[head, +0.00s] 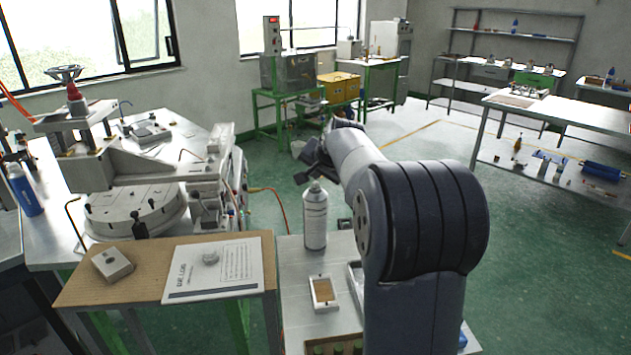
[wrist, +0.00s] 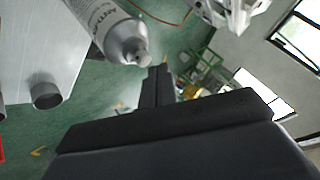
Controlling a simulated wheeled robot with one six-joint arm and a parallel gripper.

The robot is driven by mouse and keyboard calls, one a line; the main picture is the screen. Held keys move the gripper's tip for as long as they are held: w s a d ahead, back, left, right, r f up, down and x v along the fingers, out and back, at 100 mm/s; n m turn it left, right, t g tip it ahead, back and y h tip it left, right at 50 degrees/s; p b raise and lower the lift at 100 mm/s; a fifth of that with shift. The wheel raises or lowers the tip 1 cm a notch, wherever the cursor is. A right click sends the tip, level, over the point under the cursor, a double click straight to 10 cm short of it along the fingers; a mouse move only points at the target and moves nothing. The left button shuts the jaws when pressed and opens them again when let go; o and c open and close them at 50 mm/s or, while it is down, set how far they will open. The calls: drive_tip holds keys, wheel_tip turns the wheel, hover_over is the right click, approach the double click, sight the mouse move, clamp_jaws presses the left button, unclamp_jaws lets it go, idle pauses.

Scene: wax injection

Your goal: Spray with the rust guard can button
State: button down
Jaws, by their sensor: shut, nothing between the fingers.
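The rust guard can (head: 315,220) is a white and grey spray can standing upright on the light grey table in the head view. My gripper (head: 304,177) is close above and slightly to the left of the can's top in the head view. In the wrist view its dark fingers (wrist: 157,84) are together and empty, beside the nozzle. I cannot tell whether they touch it.
A small framed tray (head: 323,307) lies in front of the can. To the left, a wooden-topped table (head: 105,292) holds a white board (head: 190,290) and a small block (head: 113,263). The wax machine (head: 150,180) stands behind it.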

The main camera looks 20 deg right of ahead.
drive_tip(key=shift+r, duration=0.1)
wheel_tip(320, 180, up, 6)
drive_tip(key=p, duration=0.5)
drive_tip(key=shift+f, duration=0.2)
idle(0.4)
